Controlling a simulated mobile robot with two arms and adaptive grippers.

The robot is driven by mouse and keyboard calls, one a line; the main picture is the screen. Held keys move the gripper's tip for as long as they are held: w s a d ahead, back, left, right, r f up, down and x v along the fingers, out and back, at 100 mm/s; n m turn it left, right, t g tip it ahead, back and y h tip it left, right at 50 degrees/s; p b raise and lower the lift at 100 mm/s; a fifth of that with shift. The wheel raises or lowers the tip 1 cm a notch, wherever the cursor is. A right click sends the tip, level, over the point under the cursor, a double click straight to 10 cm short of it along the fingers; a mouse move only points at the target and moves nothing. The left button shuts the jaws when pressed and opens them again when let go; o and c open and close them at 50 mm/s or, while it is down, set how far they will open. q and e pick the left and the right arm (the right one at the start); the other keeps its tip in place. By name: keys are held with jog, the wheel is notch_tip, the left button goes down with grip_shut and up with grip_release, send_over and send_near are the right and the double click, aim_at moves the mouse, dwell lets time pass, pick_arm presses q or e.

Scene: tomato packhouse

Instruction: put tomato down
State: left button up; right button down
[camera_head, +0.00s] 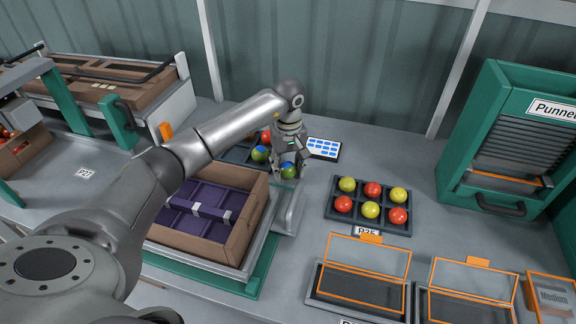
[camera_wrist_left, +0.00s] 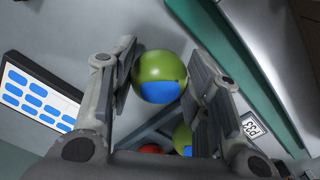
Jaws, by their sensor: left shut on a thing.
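My left gripper (camera_head: 287,172) reaches in from the left and is shut on a green tomato (camera_head: 289,171) with a blue sticker. In the left wrist view the same tomato (camera_wrist_left: 160,72) sits between the two fingers, sticker facing the camera. A dark tray (camera_head: 232,154) lies behind my arm, partly hidden. It holds a red tomato (camera_head: 266,137) and another green tomato with a blue patch (camera_head: 259,154). In the head view the held tomato is right of and in front of these. My right gripper is not in view.
A sheet of blue stickers (camera_head: 323,148) lies beside the gripper. A cardboard box (camera_head: 243,235) with purple insert stands front left. A tray (camera_head: 367,225) of red and yellow-green tomatoes is to the right. Orange-framed lids (camera_head: 365,268) are in front. A green dispenser (camera_head: 515,140) stands far right.

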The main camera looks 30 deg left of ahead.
pick_arm(q)
jog(key=o, duration=0.7)
jog(key=shift+f, duration=0.1)
jog(key=shift+o, duration=0.2)
